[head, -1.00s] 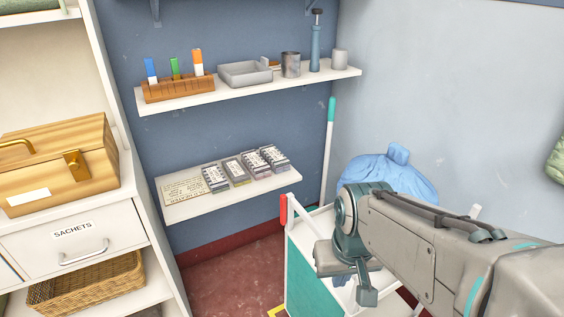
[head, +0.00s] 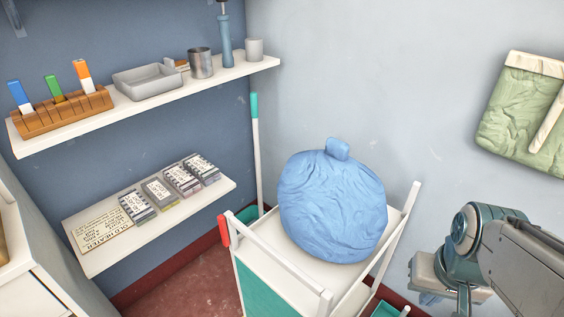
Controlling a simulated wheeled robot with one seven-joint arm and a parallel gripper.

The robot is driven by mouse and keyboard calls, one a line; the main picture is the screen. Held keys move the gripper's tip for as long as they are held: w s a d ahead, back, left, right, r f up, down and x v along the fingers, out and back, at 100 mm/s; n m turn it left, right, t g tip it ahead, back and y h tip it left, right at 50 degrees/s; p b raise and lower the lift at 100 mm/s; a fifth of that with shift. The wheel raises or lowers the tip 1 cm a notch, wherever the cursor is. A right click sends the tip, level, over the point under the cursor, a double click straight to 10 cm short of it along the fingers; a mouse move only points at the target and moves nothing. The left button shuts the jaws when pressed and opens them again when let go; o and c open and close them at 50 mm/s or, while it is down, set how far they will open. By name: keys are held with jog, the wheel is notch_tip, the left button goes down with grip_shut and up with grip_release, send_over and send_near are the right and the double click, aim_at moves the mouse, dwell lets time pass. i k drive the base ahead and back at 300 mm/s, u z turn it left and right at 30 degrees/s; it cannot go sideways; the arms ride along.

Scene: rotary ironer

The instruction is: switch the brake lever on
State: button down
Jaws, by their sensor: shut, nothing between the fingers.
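A white cart with teal side panels (head: 262,290) stands in the corner. A red handle-like lever (head: 223,232) sticks up at its left front corner, beside the white rail, and looks like the brake lever. My gripper (head: 430,297) is at the lower right, right of the cart and well apart from the red lever. It is shut and empty, and its fingers are small and partly hidden by the grey wrist.
A large blue tied bag (head: 332,208) fills the cart top. A white pole with a teal grip (head: 255,150) stands behind the cart. Two wall shelves (head: 150,112) with small items hang at the left. A green cloth item (head: 525,115) hangs on the right wall.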

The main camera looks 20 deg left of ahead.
aim_at(221, 220)
jog(key=k, duration=0.45)
jog(key=u, duration=1.4)
jog(key=i, duration=0.5)
